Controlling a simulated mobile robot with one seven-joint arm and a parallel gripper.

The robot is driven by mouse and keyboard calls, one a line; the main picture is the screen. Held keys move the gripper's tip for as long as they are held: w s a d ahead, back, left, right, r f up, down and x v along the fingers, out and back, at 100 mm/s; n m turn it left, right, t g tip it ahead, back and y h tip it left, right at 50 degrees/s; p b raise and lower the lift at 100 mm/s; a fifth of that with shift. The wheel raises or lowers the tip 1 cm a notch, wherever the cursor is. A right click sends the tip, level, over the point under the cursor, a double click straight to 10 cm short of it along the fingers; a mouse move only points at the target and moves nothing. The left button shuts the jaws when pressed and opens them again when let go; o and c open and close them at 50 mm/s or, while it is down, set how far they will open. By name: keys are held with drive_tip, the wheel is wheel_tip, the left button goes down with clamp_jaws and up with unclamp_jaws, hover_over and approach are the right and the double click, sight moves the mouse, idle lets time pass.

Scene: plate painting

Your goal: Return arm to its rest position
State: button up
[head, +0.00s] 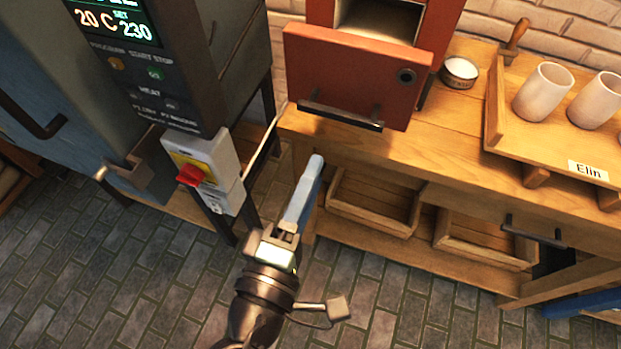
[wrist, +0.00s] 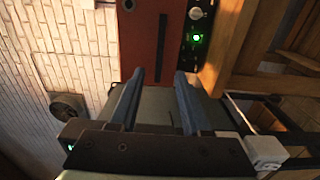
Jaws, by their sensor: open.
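My gripper (head: 314,164) reaches up from the lower middle of the head view, its blue-grey fingers in front of the wooden bench's left end. In the wrist view my gripper (wrist: 158,78) shows two fingers spread apart with nothing between them. It is open and empty. In the head view the fingers overlap, so the gap is hidden there. I cannot tell whether the fingers touch the bench.
A red box with a lowered door (head: 352,72) stands on the bench (head: 440,140). A grey kiln with a control panel (head: 140,70) and red switch (head: 190,175) stands left. Tiled floor (head: 370,290) is open below.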

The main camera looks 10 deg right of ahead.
drive_tip(key=w+a+r+m+t+y+p, duration=0.25)
drive_tip(key=w+r+m, duration=0.2)
drive_tip(key=r, duration=0.85)
drive_tip(key=w+a+r+m+t+y+p, duration=0.1)
drive_tip(key=w+r+m+t+y, duration=0.25)
drive_tip(key=r, duration=1.05)
drive_tip(key=s+a+r+m+t+y+p, duration=0.1)
drive_tip(key=s+r+t+y, duration=0.1)
drive_tip(key=r, duration=0.9)
drive_tip(key=s+a+r+m+t+y+p, duration=0.1)
drive_tip(key=s+r+t, duration=0.3)
drive_tip(key=r, duration=0.7)
drive_tip(key=shift+s+a+m+y, duration=0.25)
drive_tip(key=shift+a+m+y, duration=0.25)
drive_tip(key=shift+m, duration=0.1)
drive_tip(key=shift+f, duration=0.1)
